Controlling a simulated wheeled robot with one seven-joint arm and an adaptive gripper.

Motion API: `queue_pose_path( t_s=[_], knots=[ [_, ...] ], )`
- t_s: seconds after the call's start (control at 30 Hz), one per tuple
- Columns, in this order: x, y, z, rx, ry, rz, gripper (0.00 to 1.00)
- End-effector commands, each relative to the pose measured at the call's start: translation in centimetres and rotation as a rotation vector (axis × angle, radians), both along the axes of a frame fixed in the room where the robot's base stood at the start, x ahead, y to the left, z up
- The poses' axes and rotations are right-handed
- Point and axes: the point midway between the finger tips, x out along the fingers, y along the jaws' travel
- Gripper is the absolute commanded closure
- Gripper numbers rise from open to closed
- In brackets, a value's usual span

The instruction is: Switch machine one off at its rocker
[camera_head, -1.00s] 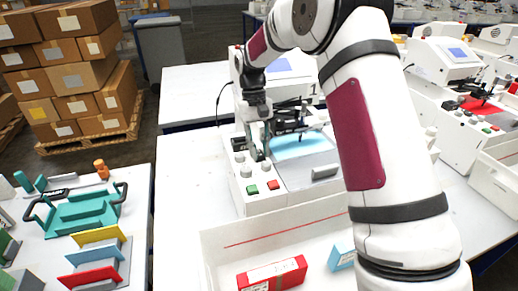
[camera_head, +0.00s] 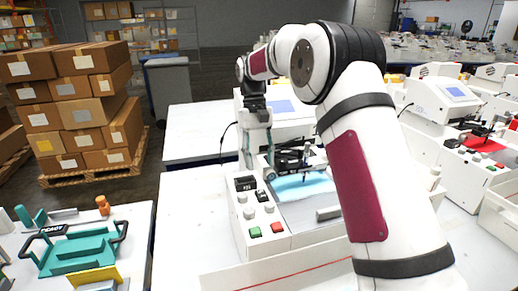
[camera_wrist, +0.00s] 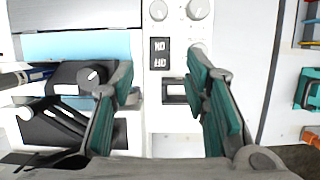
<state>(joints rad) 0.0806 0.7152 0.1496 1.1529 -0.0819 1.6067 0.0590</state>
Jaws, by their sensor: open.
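Machine one, a white pen plotter (camera_head: 242,222), stands on the white table, partly hidden behind my arm. Its panel has pale knobs, a green button (camera_head: 255,232) and a red button (camera_head: 277,227). A black ON/OFF plate (camera_wrist: 160,53) appears upside down in the wrist view. Beside it, between my fingers, is a framed rectangular fitting (camera_wrist: 174,91) that looks like the rocker; its position is unclear. My gripper (camera_wrist: 160,82) has teal finger pads, is open and empty, and points down over the panel. In the head view my gripper (camera_head: 258,158) is at the panel's rear; contact cannot be told.
The pen carriage (camera_wrist: 85,75) and blue sheet (camera_head: 302,186) lie close beside my gripper. A white tray (camera_head: 225,283) is in front of the machine. A teal fixture (camera_head: 80,250) stands on the left table. Another plotter (camera_head: 445,105) is at right.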

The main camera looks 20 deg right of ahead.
Motion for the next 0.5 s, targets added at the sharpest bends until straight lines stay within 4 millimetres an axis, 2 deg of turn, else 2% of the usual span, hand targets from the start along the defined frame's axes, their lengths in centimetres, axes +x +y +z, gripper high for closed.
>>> queue_pose_path(
  t_s=[0.2, 0.5],
  knots=[
    [0.9, -0.1, 2.3, 0.000, 0.000, -0.001, 0.58],
    [1.0, -0.1, 3.0, 0.000, 0.001, -0.001, 0.58]
  ],
)
